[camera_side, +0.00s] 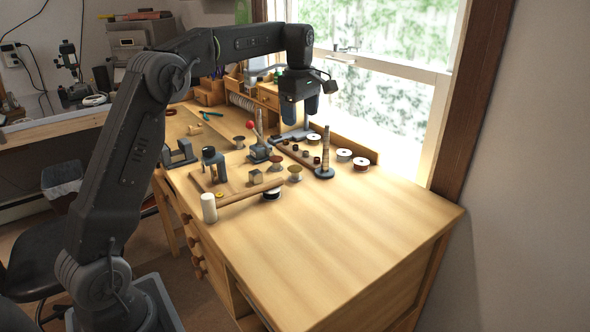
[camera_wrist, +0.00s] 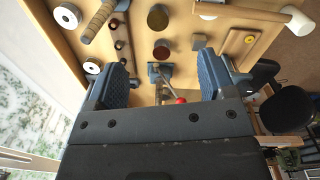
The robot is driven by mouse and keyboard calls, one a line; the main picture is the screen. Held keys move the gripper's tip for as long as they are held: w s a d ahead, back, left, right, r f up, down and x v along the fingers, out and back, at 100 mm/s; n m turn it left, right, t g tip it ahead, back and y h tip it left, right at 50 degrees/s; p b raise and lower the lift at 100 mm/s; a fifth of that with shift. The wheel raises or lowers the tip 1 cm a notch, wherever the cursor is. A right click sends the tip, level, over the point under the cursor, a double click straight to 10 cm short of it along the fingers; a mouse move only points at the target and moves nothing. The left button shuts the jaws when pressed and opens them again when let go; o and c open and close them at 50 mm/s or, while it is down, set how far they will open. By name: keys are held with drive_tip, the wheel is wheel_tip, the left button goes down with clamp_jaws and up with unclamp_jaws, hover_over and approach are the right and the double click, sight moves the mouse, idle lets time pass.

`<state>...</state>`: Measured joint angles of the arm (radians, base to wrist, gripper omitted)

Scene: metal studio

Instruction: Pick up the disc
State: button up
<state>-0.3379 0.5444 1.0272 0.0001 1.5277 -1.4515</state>
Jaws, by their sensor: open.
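Several round pieces are in view, and I cannot tell which is the disc. A small yellow ring-like piece (camera_side: 219,194) lies near the desk's left edge, also in the wrist view (camera_wrist: 249,39). A reddish-brown round top (camera_side: 277,158) and an olive-brown one (camera_side: 295,169) stand mid-desk; in the wrist view the reddish one (camera_wrist: 161,52) is nearer my gripper than the olive one (camera_wrist: 158,17). Two white spools (camera_side: 344,155) sit by the window. My gripper (camera_side: 300,117) is open and empty, well above the desk; its two fingers (camera_wrist: 164,65) are apart in the wrist view.
A tall wound post (camera_side: 325,153) stands on a dark base near the window. A red-knobbed tool (camera_side: 256,143), a small block (camera_side: 256,176), a white-headed mallet (camera_side: 209,208) and a wooden board crowd the left half. The desk's right half (camera_side: 370,230) is bare.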

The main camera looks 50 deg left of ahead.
drive_tip(key=w+a+f+n, duration=0.2)
hover_over(295, 168)
drive_tip(key=d, duration=0.1)
drive_tip(key=f, duration=0.8)
drive_tip(key=shift+w+f, duration=0.3)
drive_tip(key=shift+s+a+f, duration=0.1)
drive_tip(key=shift+a+f, duration=0.05)
drive_tip(key=shift+f, duration=0.75)
drive_tip(key=shift+s+a+f, duration=0.1)
drive_tip(key=shift+a+f, duration=0.05)
drive_tip(key=shift+f, duration=0.7)
drive_tip(key=shift+s+a+f, duration=0.1)
drive_tip(key=shift+a+f, duration=0.05)
drive_tip(key=shift+f, duration=0.75)
drive_tip(key=shift+f, duration=0.25)
